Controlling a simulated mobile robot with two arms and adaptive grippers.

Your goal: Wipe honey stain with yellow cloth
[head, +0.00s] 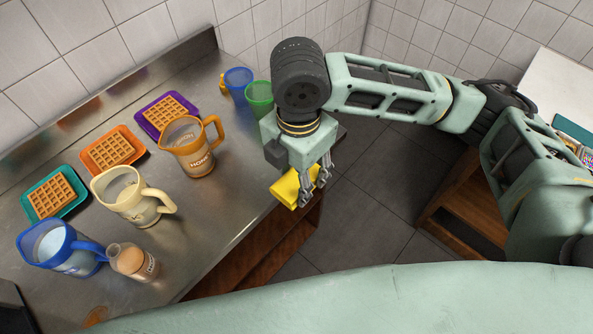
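The yellow cloth (284,190) is at the fingers of my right gripper (311,194), at the counter's front edge near its right end. The gripper points down and appears shut on the cloth; the fingers partly cover it. A brownish patch that looks like the honey stain (95,316) lies on the metal counter (225,215) at the lower left, far from the cloth. It is partly cut off by my own body. My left gripper is out of view.
An orange honey pitcher (187,150), a cream pitcher (124,198), a blue pitcher (55,250) and a small bottle (132,262) stand on the counter. Waffles on coloured plates (62,179) line the back. Blue (238,80) and green (259,95) cups stand near my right arm. The counter's front strip is clear.

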